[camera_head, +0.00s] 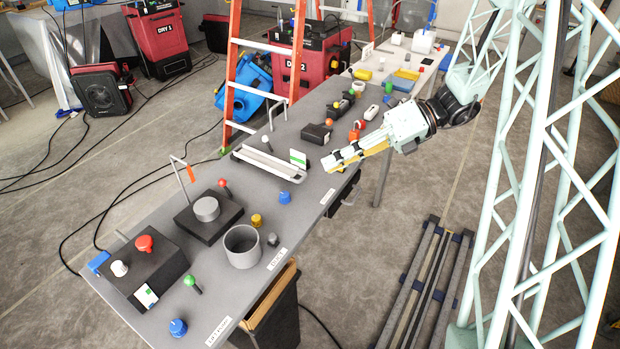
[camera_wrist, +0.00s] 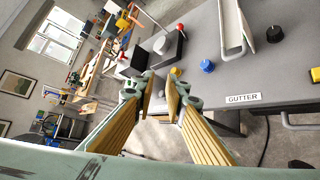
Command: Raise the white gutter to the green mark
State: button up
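The white gutter (camera_head: 262,163) is a long shallow trough on the grey table in the head view, and appears to lie low. In the wrist view a white trough (camera_wrist: 238,28) shows at the upper right, partly cut off. A small white card with a green patch (camera_head: 298,158) stands at the gutter's right end; I cannot tell whether it is the green mark. My gripper (camera_head: 331,161) is over the table's front edge, right of the gutter and apart from it. In the wrist view its yellow-padded fingers (camera_wrist: 160,92) are spread with nothing between them.
A blue knob (camera_head: 285,197) is in front of the gutter. A "GUTTER" label (camera_wrist: 243,98) is on the table edge. A thin upright post (camera_head: 270,117) stands behind the gutter. A dark block (camera_head: 316,132) and orange knobs are nearby. An orange ladder (camera_head: 232,80) stands behind the table.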

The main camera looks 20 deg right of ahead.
aim_at(305, 177)
jog(key=w+d+f+m+t, duration=0.2)
jog(key=w+d+f+m, duration=0.1)
jog(key=d+f+m, duration=0.1)
jog(key=w+d+f+m+t+y, duration=0.1)
jog(key=w+d+f+m+t, duration=0.2)
jog(key=f, duration=0.6)
jog(key=w+d+m, duration=0.1)
jog(key=d+m, duration=0.1)
jog(key=m, duration=0.1)
jog(key=shift+w+d+f+m, duration=0.15)
jog(key=shift+d+f+m, duration=0.1)
jog(key=shift+m, duration=0.05)
jog(key=shift+a, duration=0.15)
jog(key=shift+b+x, duration=1.3)
jog(key=shift+x, duration=5.45)
jog(key=shift+r, duration=0.15)
grip_shut()
jog(key=shift+r, duration=0.15)
